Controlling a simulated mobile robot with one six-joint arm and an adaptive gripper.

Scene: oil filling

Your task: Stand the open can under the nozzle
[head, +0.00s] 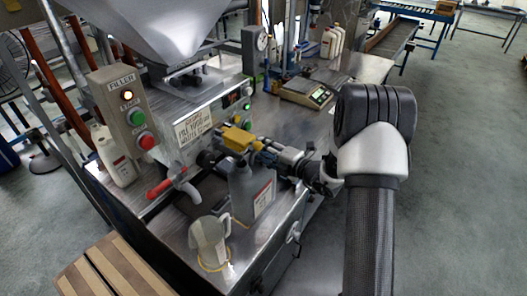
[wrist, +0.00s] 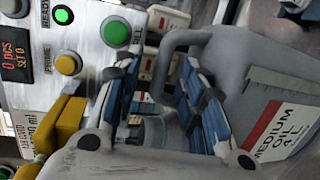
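The grey can (head: 251,193) stands upright on the metal bench, with a red and white label on its side. In the wrist view the can (wrist: 235,75) fills the right side, its label reading medium oil, 4L, and its looped handle at the top. My gripper (wrist: 160,65) is at the can's top, fingers apart around part of the handle and neck area; I see no clear grip. In the head view my gripper (head: 260,155) reaches in from the right. The nozzle (head: 188,183), beside a red lever, is left of the can. The can's mouth is not clear.
A pale jug (head: 209,242) stands at the bench's front, near the can. The filler's control box (head: 126,115) and a yellow part (head: 238,139) are close by. A scale (head: 306,92) and white bottles (head: 332,41) are farther back. A wooden slatted surface (head: 105,270) lies at lower left.

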